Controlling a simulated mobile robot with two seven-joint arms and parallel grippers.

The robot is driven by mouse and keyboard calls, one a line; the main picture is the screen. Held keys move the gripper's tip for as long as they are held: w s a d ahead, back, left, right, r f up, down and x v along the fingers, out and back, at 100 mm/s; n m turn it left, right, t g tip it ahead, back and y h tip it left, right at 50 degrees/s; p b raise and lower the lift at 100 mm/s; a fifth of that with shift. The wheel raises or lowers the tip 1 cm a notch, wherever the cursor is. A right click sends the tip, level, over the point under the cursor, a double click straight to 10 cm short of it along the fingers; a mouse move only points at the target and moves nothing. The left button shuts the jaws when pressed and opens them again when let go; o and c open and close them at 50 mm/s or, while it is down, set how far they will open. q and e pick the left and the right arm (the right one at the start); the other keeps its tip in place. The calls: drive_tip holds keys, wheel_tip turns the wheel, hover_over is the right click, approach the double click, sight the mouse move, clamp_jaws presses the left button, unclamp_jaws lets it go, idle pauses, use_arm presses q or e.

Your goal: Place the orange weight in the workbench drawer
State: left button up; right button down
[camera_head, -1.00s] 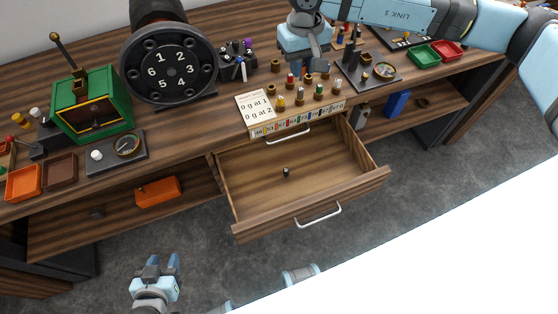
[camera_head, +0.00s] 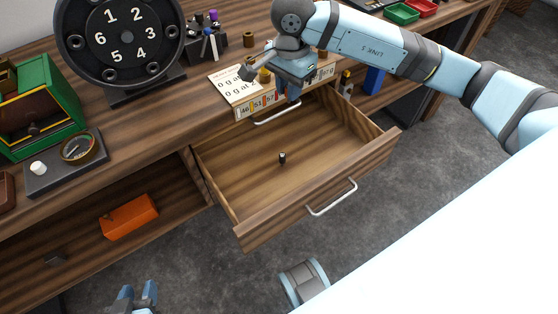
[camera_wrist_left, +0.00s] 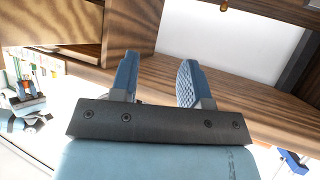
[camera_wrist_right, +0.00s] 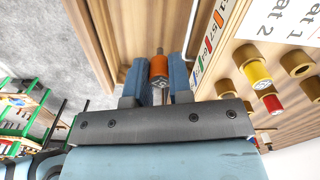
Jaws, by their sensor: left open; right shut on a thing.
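The orange weight (camera_wrist_right: 158,68) is between the fingers of my right gripper (camera_wrist_right: 158,88), which is shut on it; the fingers hide its sides. In the head view my right gripper (camera_head: 292,88) is above the bench's front edge, just behind the drawer; the weight cannot be made out there. The workbench drawer (camera_head: 320,205) is pulled open. A small dark weight (camera_head: 282,158) stands upright inside it. My left gripper (camera_head: 137,297) is open and empty, low over the floor; its spread fingers also show in the left wrist view (camera_wrist_left: 157,85).
A label rack with a paper card (camera_head: 232,88) stands behind the drawer. A numbered dial (camera_head: 118,38), a green box (camera_head: 40,110) and a gauge plate (camera_head: 65,165) stand on the bench to the left. An orange box (camera_head: 128,217) lies on the lower shelf. Most of the drawer floor is clear.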

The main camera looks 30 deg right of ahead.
wheel_tip(320, 180, down, 4)
drive_tip(key=d+r+m+b, duration=0.1)
drive_tip(key=m+b, duration=0.1)
drive_tip(key=m, duration=0.1)
drive_tip(key=b, duration=0.2)
hover_over(291, 161)
wheel_tip(291, 161, down, 15)
drive_tip(key=shift+f, duration=0.5)
wheel_tip(291, 161, down, 4)
drive_tip(key=shift+r+b, duration=0.25)
drive_tip(key=shift+b, duration=0.3)
drive_tip(key=shift+f, duration=0.3)
use_arm(q)
drive_tip(key=shift+w+d+f+t+h, duration=0.4)
drive_tip(key=shift+d+f+t, duration=0.1)
drive_tip(key=shift+f, duration=0.05)
drive_tip(key=shift+d, duration=0.1)
use_arm(e)
drive_tip(key=shift+f, duration=0.15)
